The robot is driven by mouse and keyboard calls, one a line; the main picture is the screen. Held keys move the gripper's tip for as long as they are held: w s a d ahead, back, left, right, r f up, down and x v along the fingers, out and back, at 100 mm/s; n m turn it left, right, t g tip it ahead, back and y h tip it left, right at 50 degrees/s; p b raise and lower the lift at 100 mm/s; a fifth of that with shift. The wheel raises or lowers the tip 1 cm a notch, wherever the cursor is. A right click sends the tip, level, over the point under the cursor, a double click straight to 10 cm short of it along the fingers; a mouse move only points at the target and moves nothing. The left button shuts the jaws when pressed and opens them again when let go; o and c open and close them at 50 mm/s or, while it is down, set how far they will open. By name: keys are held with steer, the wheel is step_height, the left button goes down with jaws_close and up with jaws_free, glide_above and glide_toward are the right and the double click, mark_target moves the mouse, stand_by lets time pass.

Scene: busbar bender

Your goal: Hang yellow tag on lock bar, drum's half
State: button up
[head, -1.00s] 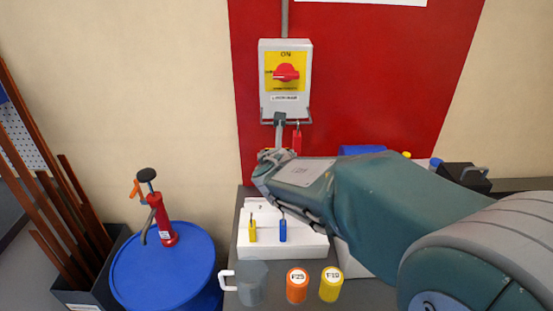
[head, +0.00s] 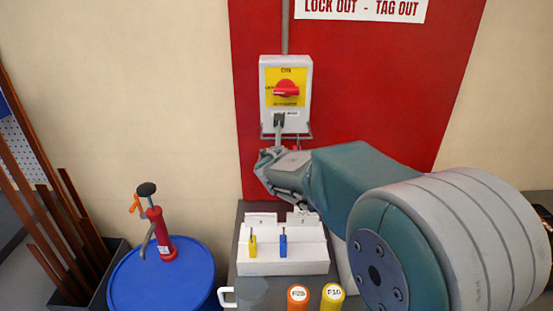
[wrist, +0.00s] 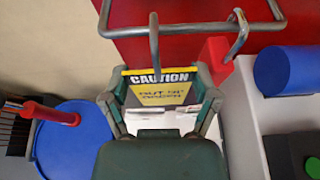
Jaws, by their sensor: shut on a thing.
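The yellow tag (wrist: 160,91), marked CAUTION on a black band, is upright between the fingertips of my gripper (wrist: 161,95) in the wrist view. My gripper (head: 270,170) is shut on it, just below the lock bar in the head view. The lock bar (wrist: 196,29) is a grey wire loop; it also shows under the switch box in the head view (head: 300,138). A grey hook (wrist: 154,45) rises from the tag to the bar's left half, the drum's side. I cannot tell whether it is over the bar. The blue drum (head: 165,280) is at lower left.
A red padlock (wrist: 213,52) hangs on the bar's right half, close to my right finger. The switch box (head: 285,75) is above. A white holder (head: 285,265) with yellow and blue padlocks stands below. A red hand pump (head: 160,235) is on the drum.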

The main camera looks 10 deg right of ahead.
steer(key=shift+f+x, duration=0.15)
steer(key=shift+x, duration=0.55)
steer(key=shift+f+x, duration=0.15)
steer(key=shift+x, duration=0.55)
steer(key=shift+s, duration=0.1)
steer(key=o, duration=0.8)
steer(key=shift+c, duration=0.2)
